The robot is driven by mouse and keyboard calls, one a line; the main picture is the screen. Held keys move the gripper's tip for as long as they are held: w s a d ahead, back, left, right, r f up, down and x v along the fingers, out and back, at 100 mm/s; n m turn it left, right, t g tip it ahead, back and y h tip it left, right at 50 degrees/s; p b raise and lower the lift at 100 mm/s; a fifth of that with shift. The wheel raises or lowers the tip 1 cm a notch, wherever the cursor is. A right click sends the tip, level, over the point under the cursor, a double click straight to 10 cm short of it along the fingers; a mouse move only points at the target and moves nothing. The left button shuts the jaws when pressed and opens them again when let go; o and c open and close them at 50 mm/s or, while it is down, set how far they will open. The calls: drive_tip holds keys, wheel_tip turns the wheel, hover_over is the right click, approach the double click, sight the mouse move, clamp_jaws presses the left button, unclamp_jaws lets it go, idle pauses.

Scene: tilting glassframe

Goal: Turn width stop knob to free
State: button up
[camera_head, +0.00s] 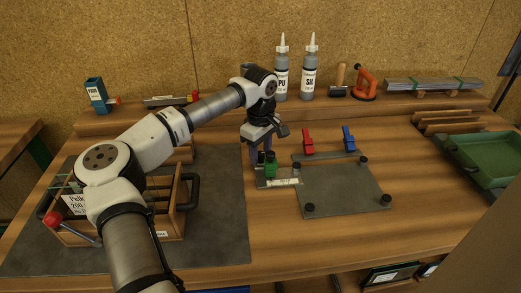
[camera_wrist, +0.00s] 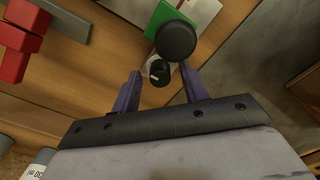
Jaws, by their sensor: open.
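In the wrist view, a small black knob (camera_wrist: 158,73) with a white mark on its top lies between the tips of my gripper (camera_wrist: 160,70). The fingers are apart, one on each side of the knob; I cannot tell whether either touches it. A larger round dark knob (camera_wrist: 176,40) stands just beyond, beside a green block (camera_wrist: 168,15). In the head view, my gripper (camera_head: 261,157) points down at the green block (camera_head: 271,167) on a small grey plate with a scale label (camera_head: 284,182). The labels do not show which knob is the width stop knob.
A grey panel (camera_head: 340,190) with dark corner knobs lies to the right. Red (camera_head: 308,140) and blue (camera_head: 348,137) clamps stand behind it. A wooden crate (camera_head: 165,222) is at left. Two bottles (camera_head: 281,80) stand on the back shelf. The front right bench is clear.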

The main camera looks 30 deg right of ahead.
clamp_jaws()
drive_tip(key=shift+n, duration=0.3)
drive_tip(key=n+b, duration=0.1)
drive_tip(key=n, duration=0.2)
drive_tip(key=shift+f+n+b, duration=0.1)
drive_tip(key=shift+n+b, duration=0.2)
drive_tip(key=shift+b, duration=0.05)
drive_tip(key=n+b, duration=0.1)
drive_tip(key=n, duration=0.3)
drive_tip(key=shift+w+n, duration=0.1)
drive_tip(key=shift+n, duration=0.2)
drive_tip(key=n+b, duration=0.1)
drive_tip(key=n, duration=0.3)
drive_tip(key=n+b, duration=0.1)
drive_tip(key=n, duration=0.4)
